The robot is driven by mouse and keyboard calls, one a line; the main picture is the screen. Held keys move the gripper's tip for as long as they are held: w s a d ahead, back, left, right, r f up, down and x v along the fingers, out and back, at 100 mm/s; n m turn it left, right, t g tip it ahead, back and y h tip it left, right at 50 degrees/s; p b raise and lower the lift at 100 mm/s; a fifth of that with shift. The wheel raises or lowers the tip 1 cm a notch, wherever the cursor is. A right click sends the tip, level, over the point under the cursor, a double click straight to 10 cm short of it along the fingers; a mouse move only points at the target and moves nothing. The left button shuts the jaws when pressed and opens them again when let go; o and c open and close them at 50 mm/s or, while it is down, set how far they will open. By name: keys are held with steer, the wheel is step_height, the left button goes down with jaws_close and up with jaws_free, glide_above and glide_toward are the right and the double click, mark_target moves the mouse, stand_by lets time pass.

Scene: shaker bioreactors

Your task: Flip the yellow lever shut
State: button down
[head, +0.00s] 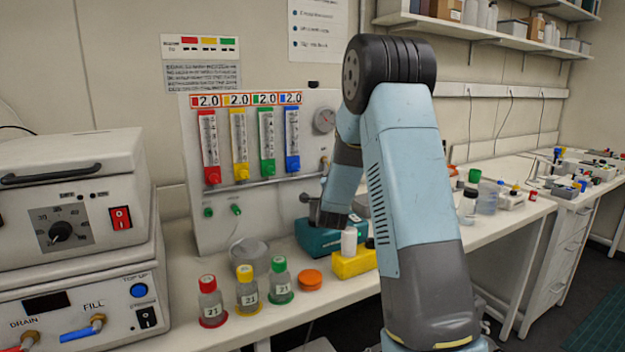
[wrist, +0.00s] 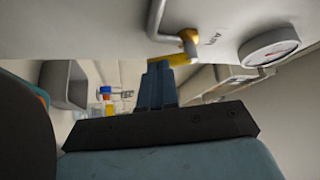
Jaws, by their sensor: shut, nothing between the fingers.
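The yellow lever (wrist: 180,59) shows in the wrist view on a brass valve (wrist: 189,38) at the end of a grey pipe, beside the marking AIR on a pale panel. My gripper (wrist: 158,68) is shut and empty. Its blue-grey fingertips are right at the lever's left end and overlap it in the picture; I cannot tell whether they touch. In the head view, my arm stands in front of the panel's right side, and I cannot make out the lever clearly there.
A round gauge (wrist: 269,46) sits right of the valve. In the head view, the panel (head: 213,237) stands on the bench. Capped bottles (head: 247,291), an orange lid (head: 310,280) and a yellow block (head: 350,265) stand below it. A white machine (head: 75,200) stands at left.

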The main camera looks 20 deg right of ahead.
steer(key=shift+d, duration=0.3)
steer(key=shift+w+d+r, duration=0.15)
steer(key=shift+d+r, duration=0.1)
steer(key=shift+d, duration=0.3)
steer(key=shift+w+d+r, duration=0.15)
steer(key=shift+d+r, duration=0.05)
steer(key=shift+d, duration=0.35)
steer(key=v, duration=1.2)
steer(key=shift+a, duration=0.1)
